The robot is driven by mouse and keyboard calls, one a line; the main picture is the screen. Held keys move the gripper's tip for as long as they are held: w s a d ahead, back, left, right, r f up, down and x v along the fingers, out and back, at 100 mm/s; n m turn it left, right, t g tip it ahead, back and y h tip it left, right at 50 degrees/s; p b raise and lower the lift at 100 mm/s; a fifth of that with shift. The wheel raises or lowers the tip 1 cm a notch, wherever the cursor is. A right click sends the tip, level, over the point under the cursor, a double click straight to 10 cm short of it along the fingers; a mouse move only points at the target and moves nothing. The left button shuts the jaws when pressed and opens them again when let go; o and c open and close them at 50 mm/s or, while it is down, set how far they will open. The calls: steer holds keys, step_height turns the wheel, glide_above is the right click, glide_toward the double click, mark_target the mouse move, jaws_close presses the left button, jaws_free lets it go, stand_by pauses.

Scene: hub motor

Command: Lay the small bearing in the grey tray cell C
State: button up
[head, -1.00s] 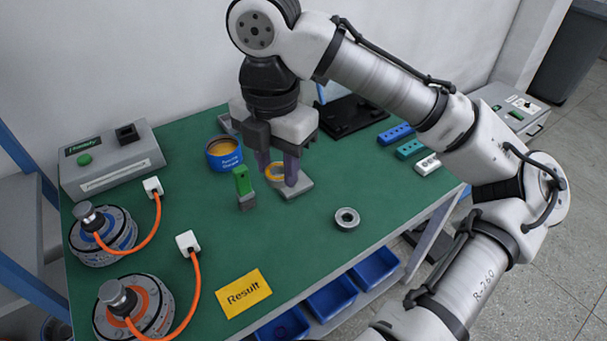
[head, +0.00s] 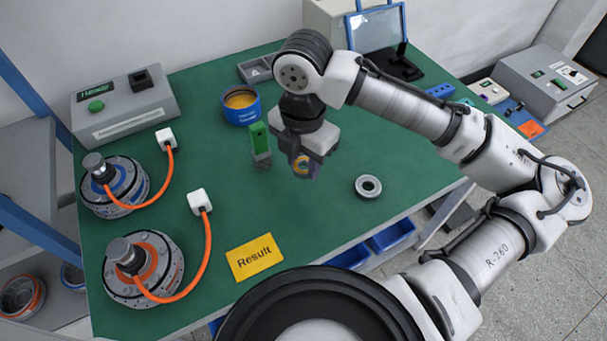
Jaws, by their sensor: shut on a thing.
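My gripper (head: 303,168) points down above the middle of the table. It is shut on a small ring with a yellow-orange face, which looks like the small bearing (head: 299,163); the fingers and hand hide part of it. The grey tray (head: 245,73) lies at the back of the table, behind and left of my gripper. A cell marked A shows; my arm covers the tray's right part, and I cannot make out cell C.
A green-topped part (head: 259,143) stands just left of my gripper. A blue tub (head: 241,112) stands behind it. A larger grey ring (head: 368,187) lies to the right. Two motors (head: 115,187) with orange cables are at the left. The yellow Result card (head: 255,257) lies in front.

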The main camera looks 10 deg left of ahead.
mark_target(303, 187)
steer(key=shift+f, duration=2.8)
steer(key=shift+f, duration=0.15)
steer(key=o, duration=1.1)
